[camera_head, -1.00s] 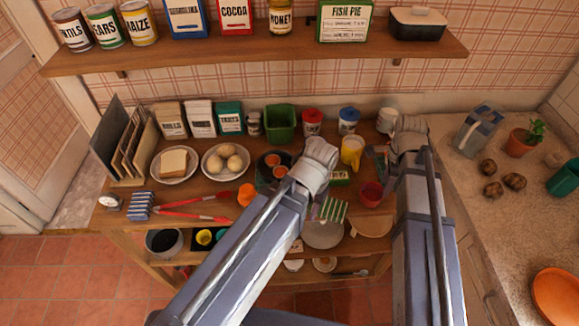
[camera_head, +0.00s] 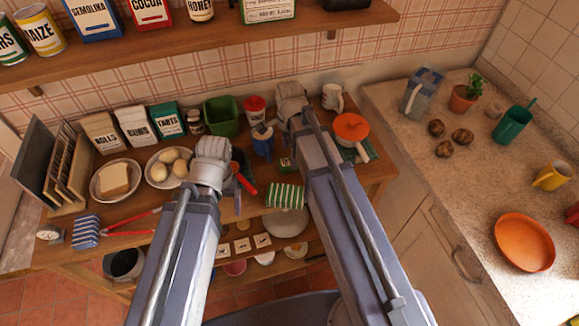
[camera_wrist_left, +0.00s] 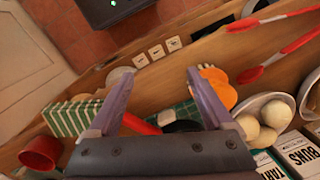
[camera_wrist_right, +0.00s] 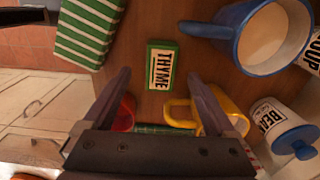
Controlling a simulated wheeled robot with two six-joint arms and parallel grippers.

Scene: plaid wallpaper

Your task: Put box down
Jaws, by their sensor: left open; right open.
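A small green box labelled THYME (camera_wrist_right: 160,67) lies on the wooden table in the right wrist view, ahead of my fingertips and apart from them. It also shows in the head view (camera_head: 287,164), left of my right arm. My right gripper (camera_wrist_right: 158,78) is open and empty, above a red cup and a yellow mug. My left gripper (camera_wrist_left: 160,76) is open with nothing between its fingers, over the table's front part. In the head view my arms hide most of both grippers' fingers. A green-and-white striped item (camera_head: 287,196) lies at the table's front edge.
A blue mug (camera_head: 262,143), an orange pan (camera_head: 350,127), egg bowl (camera_head: 168,167) and bread plate (camera_head: 116,181) crowd the table. Red tongs (camera_head: 130,223) lie at left. A lower shelf sits below. The counter at right holds an orange plate (camera_head: 522,241) and has bare room.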

